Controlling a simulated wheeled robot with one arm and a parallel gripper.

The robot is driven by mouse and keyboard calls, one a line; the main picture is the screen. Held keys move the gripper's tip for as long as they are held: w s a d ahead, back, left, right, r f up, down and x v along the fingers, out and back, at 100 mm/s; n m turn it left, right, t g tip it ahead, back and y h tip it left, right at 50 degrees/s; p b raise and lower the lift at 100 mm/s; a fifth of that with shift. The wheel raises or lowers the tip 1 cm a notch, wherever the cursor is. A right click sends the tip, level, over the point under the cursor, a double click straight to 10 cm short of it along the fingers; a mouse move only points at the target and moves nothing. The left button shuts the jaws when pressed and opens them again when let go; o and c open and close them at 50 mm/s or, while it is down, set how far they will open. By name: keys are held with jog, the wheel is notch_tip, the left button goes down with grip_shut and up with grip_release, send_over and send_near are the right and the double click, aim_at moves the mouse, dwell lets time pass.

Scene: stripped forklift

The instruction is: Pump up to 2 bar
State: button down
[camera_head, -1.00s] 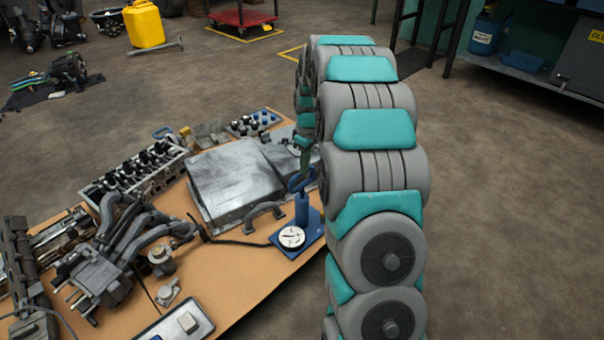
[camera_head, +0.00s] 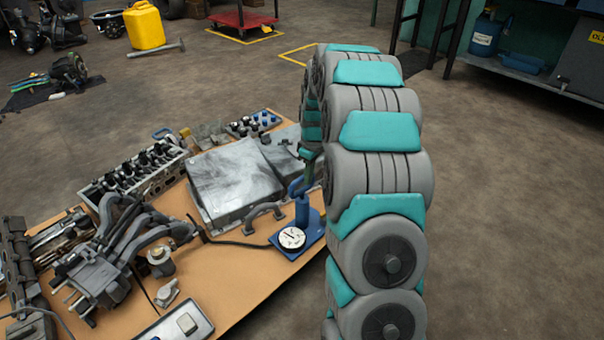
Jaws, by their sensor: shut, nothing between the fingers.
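A blue pump (camera_head: 303,210) stands upright on its blue base at the right edge of the cardboard-covered bench. Its blue handle (camera_head: 296,187) shows at the top of the cylinder, partly hidden. A round white gauge (camera_head: 291,238) sits on the base; its needle is too small to read. A black hose (camera_head: 232,243) runs left from the pump toward the metal parts. My gripper (camera_head: 306,176) is shut and points down right at the pump handle, largely hidden by my arm. I cannot tell whether it touches the handle.
A grey metal case (camera_head: 232,185) lies left of the pump, with a curved grey handle (camera_head: 265,210) nearby. A cylinder head (camera_head: 140,172) and a manifold (camera_head: 120,245) fill the bench's left. The floor right of the bench is clear.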

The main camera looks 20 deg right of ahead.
jog(key=shift+s+d+r, duration=0.3)
jog(key=shift+s+d, duration=0.15)
jog(key=shift+s, duration=0.2)
notch_tip(320, 180, up, 8)
jog(key=shift+s+d+f, duration=0.15)
jog(key=shift+s+d, duration=0.05)
jog(key=shift+s, duration=0.1)
jog(key=shift+p, duration=0.35)
dwell(1.3)
jog(key=r+p, duration=0.1)
jog(key=p, duration=0.1)
jog(key=w+a+r+t+p, duration=0.1)
jog(key=p, duration=0.1)
jog(key=shift+w+y, duration=0.2)
jog(key=shift+y, duration=0.2)
jog(key=shift+f, duration=0.15)
